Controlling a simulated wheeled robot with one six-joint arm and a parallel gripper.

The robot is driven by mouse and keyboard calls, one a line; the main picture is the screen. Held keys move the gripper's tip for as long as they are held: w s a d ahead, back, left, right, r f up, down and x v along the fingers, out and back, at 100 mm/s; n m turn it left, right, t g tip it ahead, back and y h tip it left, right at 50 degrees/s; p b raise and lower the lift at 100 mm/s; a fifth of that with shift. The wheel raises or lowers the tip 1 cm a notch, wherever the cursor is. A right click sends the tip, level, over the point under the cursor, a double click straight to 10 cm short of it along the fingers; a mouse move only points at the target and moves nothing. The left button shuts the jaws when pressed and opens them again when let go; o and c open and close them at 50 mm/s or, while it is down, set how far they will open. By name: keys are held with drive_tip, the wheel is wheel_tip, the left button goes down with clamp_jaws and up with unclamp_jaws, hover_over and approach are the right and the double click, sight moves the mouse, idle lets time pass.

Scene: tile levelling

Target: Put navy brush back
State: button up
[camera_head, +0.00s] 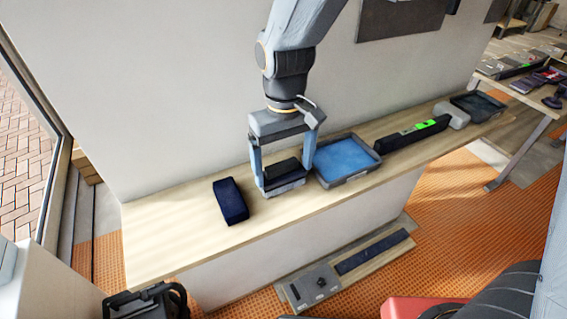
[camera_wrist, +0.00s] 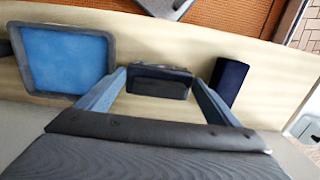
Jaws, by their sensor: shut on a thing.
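My gripper (camera_head: 284,183) points down over the wooden ledge, its two blue-grey fingers on either side of a dark, near-black block that I take for the navy brush (camera_head: 286,168). The block also shows between the fingertips in the wrist view (camera_wrist: 160,74). A grey part lies along its lower side; I cannot tell whether this belongs to the block or is a holder under it. A separate navy block (camera_head: 231,201) lies on the ledge left of my gripper; it also shows at the right of the wrist view (camera_wrist: 228,82).
A grey tray with a blue inside (camera_head: 345,160) sits close to the right of my gripper. Beyond it on the ledge (camera_head: 175,235) are a black level with green marks (camera_head: 411,134), a grey block (camera_head: 452,114) and a dark tray (camera_head: 478,105). The ledge's left end is clear.

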sight(284, 166)
drive_tip(key=o, duration=1.3)
drive_tip(key=shift+f, duration=0.1)
wheel_tip(284, 166, up, 12)
drive_tip(key=b, duration=0.3)
drive_tip(key=d+f+m, duration=0.2)
drive_tip(key=d+f, duration=0.2)
drive_tip(key=d, duration=0.3)
drive_tip(key=s+d+f+m+t, duration=0.1)
drive_tip(key=d+f+m, duration=0.1)
drive_tip(key=d+f, duration=0.3)
drive_tip(key=d+f+m, duration=0.2)
drive_tip(key=d+f, duration=0.2)
drive_tip(key=d, duration=0.7)
drive_tip(key=shift+s+d+f+t, duration=0.25)
drive_tip(key=shift+s+f+t, duration=0.1)
drive_tip(key=shift+s+t, duration=0.05)
